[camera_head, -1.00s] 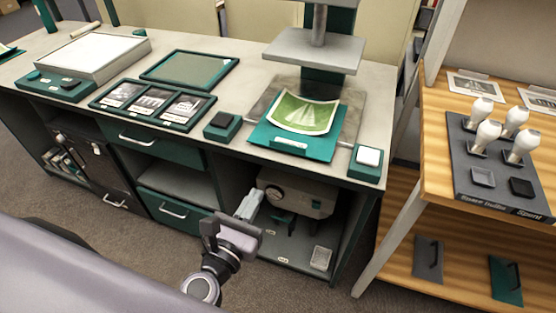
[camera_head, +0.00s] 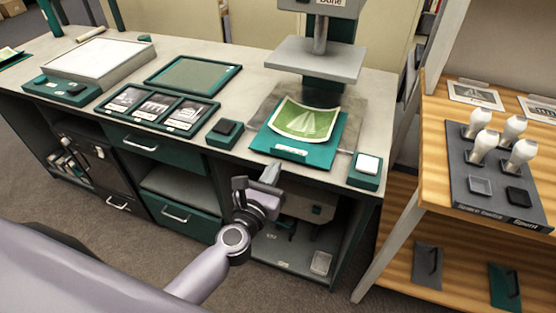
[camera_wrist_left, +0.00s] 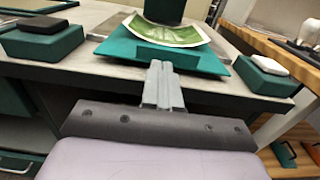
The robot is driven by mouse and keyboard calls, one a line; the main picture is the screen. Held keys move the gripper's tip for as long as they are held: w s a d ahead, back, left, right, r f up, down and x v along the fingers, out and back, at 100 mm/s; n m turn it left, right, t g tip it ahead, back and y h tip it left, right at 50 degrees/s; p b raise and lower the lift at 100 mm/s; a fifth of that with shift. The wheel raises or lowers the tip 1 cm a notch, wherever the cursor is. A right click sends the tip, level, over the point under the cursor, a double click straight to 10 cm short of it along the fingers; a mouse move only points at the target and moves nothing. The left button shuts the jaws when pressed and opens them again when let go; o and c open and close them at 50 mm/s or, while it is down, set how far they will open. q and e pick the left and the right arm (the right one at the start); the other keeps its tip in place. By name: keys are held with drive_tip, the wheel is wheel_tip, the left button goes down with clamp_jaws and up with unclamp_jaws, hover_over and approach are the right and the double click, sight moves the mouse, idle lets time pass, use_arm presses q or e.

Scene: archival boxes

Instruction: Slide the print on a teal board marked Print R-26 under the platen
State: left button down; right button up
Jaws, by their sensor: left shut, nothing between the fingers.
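The green print (camera_head: 305,119) lies curled on a teal board (camera_head: 282,147) with a small pale label at its front edge, too small to read. The board sits on a grey base plate on the bench, in front of and below the raised grey platen (camera_head: 315,59). My left gripper (camera_head: 271,172) is shut and empty, just in front of the bench edge near the board's front. In the left wrist view its fingers (camera_wrist_left: 161,85) point at the front of the teal board (camera_wrist_left: 165,55), with the print (camera_wrist_left: 165,32) behind. My right gripper is not in view.
A teal block with a black pad (camera_head: 224,128) stands left of the board and one with a white pad (camera_head: 367,164) right. A tray of three pictures (camera_head: 154,107) lies further left. A wooden shelf (camera_head: 440,140) with several bulbs stands right.

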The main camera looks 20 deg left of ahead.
sight(283, 153)
use_arm(q)
drive_tip(key=shift+w, duration=1.65)
drive_tip(key=shift+w+d+b, duration=0.15)
drive_tip(key=shift+w+b, duration=0.65)
drive_tip(key=shift+w, duration=2.15)
